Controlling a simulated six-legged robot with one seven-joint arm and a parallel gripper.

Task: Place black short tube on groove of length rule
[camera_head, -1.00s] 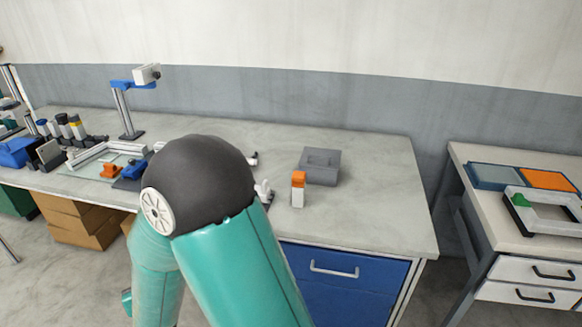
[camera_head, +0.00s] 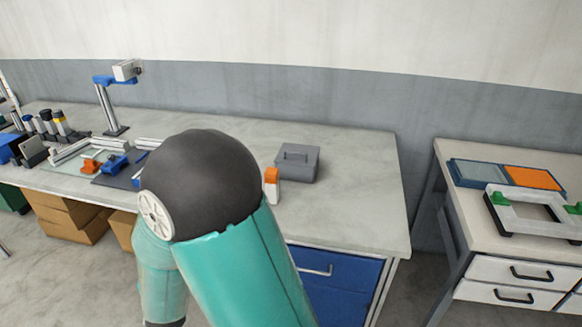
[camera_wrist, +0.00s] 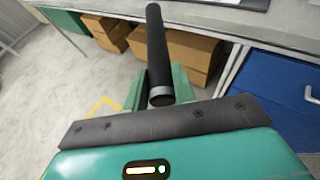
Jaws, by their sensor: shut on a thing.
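In the wrist view my gripper (camera_wrist: 161,85) is shut on a black tube (camera_wrist: 157,45). The tube points away from the wrist camera, with its near open end between the green fingers. It is held in front of the bench, and its far end overlaps the bench edge in the picture. In the head view my arm's dark joint and green link hide the gripper and tube. Pale rails (camera_head: 72,151) lie on the left part of the bench. I cannot tell which of them is the length rule, and no groove shows clearly.
The grey bench (camera_head: 345,205) carries a grey box (camera_head: 298,165), an orange-and-white bottle (camera_head: 272,185), blue and orange clamps and a camera stand (camera_head: 109,105). Cardboard boxes (camera_head: 72,220) and blue drawers (camera_head: 340,284) are below. A second table (camera_head: 455,215) stands right, across a gap.

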